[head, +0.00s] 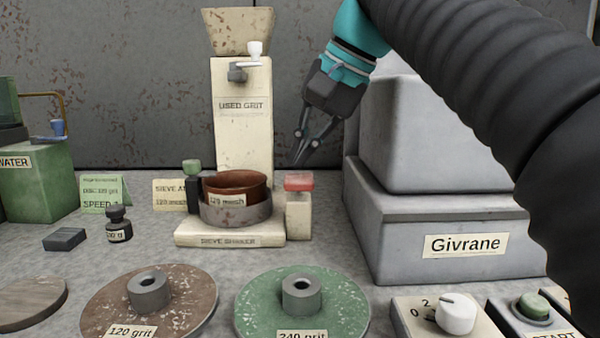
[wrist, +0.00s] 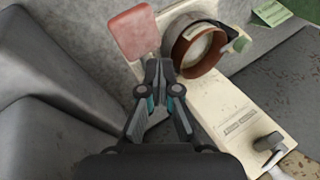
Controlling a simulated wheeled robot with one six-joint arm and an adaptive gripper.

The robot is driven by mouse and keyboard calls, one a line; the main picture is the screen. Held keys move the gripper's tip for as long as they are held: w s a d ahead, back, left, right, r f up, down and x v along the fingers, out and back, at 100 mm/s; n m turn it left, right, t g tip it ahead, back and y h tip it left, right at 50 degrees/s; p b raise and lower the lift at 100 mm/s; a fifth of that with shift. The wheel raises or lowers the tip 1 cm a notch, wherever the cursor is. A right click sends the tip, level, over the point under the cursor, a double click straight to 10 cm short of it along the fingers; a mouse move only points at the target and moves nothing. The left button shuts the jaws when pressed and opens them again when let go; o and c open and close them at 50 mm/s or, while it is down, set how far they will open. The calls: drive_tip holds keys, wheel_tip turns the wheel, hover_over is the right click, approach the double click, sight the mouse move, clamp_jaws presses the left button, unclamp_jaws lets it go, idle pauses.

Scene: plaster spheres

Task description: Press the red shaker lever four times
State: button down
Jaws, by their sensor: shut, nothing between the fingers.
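The red shaker lever (head: 299,182) is a flat red cap on top of a cream post (head: 299,217) at the right side of the sieve shaker (head: 228,240). In the wrist view the red lever (wrist: 135,33) shows at the upper left, just beyond my fingertips. My gripper (head: 298,158) is shut and empty, pointing down, above and slightly behind the lever, with a small gap apparent. In the wrist view my gripper (wrist: 159,68) has its fingertips close together beside the lever's near edge. I cannot tell whether the lever is pressed down.
A brown sieve (head: 236,183) sits on the shaker, left of the lever. The tall used grit hopper (head: 242,120) stands behind it. A large grey block labelled Givrane (head: 440,225) is close on the right. Grit discs (head: 340,310) and a dial (head: 456,313) lie in front.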

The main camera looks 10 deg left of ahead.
sight(303, 173)
drive_tip(key=shift+s+d+f+b, duration=0.1)
drive_tip(key=shift+s+f+b, duration=0.25)
drive_tip(key=shift+f+b, duration=0.45)
drive_tip(key=shift+s+d+f+b, duration=0.1)
drive_tip(key=shift+s+f+b, duration=0.25)
drive_tip(key=shift+f+b, duration=0.45)
idle(2.2)
drive_tip(key=shift+p, duration=0.3)
idle(0.3)
drive_tip(key=shift+w+a+r+p, duration=0.1)
drive_tip(key=shift+w+r+p, duration=0.05)
drive_tip(key=shift+r+p, duration=0.6)
drive_tip(key=shift+w+a+r+p, duration=0.1)
drive_tip(key=shift+w+r+p, duration=0.25)
drive_tip(key=shift+r+p, duration=0.5)
drive_tip(key=shift+w+a+r+p, duration=0.1)
drive_tip(key=shift+w+r+p, duration=0.3)
drive_tip(key=shift+p, duration=0.75)
drive_tip(key=shift+r, duration=0.1)
drive_tip(key=shift+w+a+r+p, duration=0.1)
drive_tip(key=shift+w+r+p, duration=0.2)
drive_tip(key=shift+r, duration=0.3)
drive_tip(key=shift+w+r+p, duration=0.2)
drive_tip(key=shift+r+p, duration=0.2)
drive_tip(key=shift+r, duration=0.2)
drive_tip(key=shift+w+a+r, duration=0.1)
drive_tip(key=shift+w+r, duration=0.1)
drive_tip(key=shift+r, duration=0.3)
drive_tip(key=shift+w+r, duration=0.2)
drive_tip(key=shift+r, duration=0.3)
